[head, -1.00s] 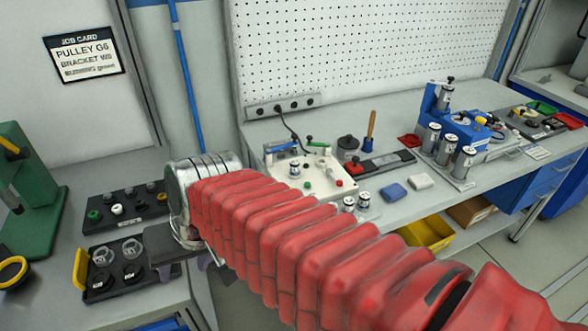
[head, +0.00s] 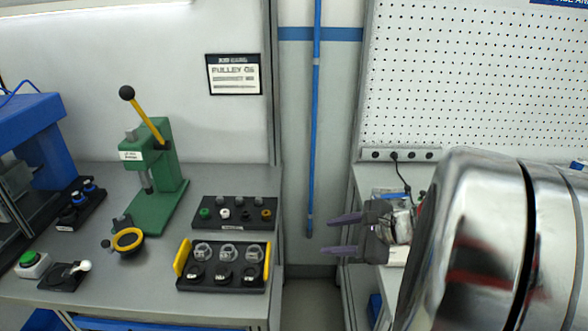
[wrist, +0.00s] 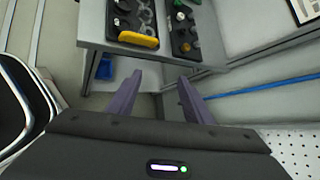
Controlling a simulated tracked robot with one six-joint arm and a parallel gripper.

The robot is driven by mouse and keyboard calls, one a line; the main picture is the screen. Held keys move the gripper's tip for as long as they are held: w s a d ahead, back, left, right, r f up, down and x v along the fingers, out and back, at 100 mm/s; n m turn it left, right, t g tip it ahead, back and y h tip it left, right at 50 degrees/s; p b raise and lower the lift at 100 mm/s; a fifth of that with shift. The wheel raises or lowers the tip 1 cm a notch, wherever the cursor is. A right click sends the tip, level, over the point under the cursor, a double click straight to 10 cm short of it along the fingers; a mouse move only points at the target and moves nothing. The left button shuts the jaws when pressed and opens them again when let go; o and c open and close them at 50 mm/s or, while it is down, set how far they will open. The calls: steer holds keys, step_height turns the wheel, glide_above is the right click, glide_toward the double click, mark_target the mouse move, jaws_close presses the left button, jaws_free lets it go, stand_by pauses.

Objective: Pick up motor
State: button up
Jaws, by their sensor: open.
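I cannot make out a motor in either view now. The silver cylinders of the right bench are out of the picture or hidden behind my arm. My gripper (head: 342,235) is open and empty, with its two purple fingers pointing left in the head view, in front of the gap between the benches. In the wrist view my gripper (wrist: 159,80) shows its spread fingers with nothing between them, pointing towards the bench edge.
A yellow-handled tray (head: 222,287) holds clear rings and dark parts. Behind it is a black tray (head: 236,222) with small parts. A green press (head: 158,185) stands left of them on the grey bench (head: 85,300). A blue pipe (head: 313,120) runs down the wall.

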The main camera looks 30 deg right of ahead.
steer(key=s+d+f+m+t+h, duration=0.1)
steer(key=s+d+m+h, duration=0.1)
steer(key=d+m, duration=0.3)
steer(key=s+d+f+m+t+h, duration=0.1)
steer(key=s+d+m+h, duration=0.2)
steer(key=d, duration=0.8)
steer(key=s+d+f+m+t+h, duration=0.1)
steer(key=s+d+f+m+h, duration=0.1)
steer(key=s+d+m, duration=0.2)
steer(key=shift+s+d+f+m, duration=0.1)
steer(key=shift+s+d+m, duration=0.1)
steer(key=shift+d+m, duration=0.7)
steer(key=shift+s+d+m, duration=0.15)
steer(key=shift+d+m, duration=0.25)
steer(key=shift+d, duration=0.85)
steer(key=shift+w, duration=0.1)
steer(key=shift+x, duration=4.2)
steer(key=shift+w, duration=0.1)
steer(key=shift+x, duration=2.6)
steer(key=shift+d, duration=0.1)
steer(key=shift+c, duration=0.3)
